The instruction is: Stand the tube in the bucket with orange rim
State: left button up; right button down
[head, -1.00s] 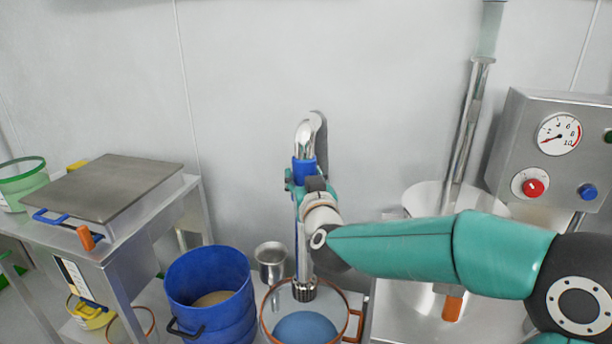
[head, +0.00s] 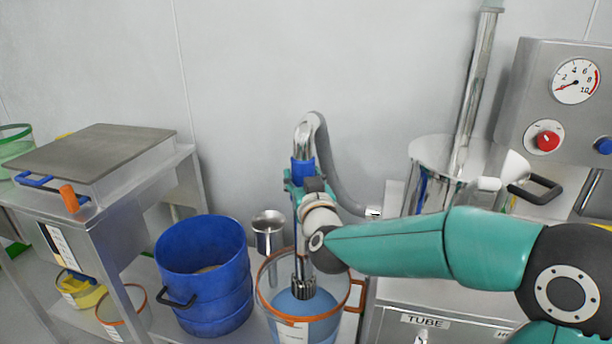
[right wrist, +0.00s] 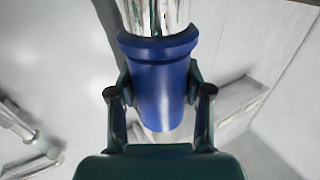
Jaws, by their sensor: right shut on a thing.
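The tube (head: 303,142) is a shiny metal pipe with a bent top, a blue collar and a dark ribbed foot. It stands about upright. My right gripper (head: 302,183) is shut on the tube at its blue collar, which fills the middle of the right wrist view (right wrist: 162,95). The bucket with orange rim (head: 360,296) is see-through with blue contents, below my gripper. The tube's foot shows within the rim, over the blue; whether it touches the bottom I cannot tell. My left gripper is out of view.
A blue bucket (head: 205,300) stands close at left, with a metal cup (head: 268,222) behind. A grey hose (head: 335,165) runs from the tube's top towards a steel vessel (head: 425,160) at right. A bench with a flat-topped box (head: 95,158) stands far left.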

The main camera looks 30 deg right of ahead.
notch_tip(320, 180, down, 15)
jog(key=b, duration=1.3)
jog(key=c, duration=0.6)
grip_release()
jog(key=shift+o, duration=1)
jog(key=shift+f, duration=0.15)
jog(key=shift+s, duration=0.1)
jog(key=v, duration=1.1)
jog(key=shift+s+a, duration=0.15)
jog(key=shift+s, duration=0.2)
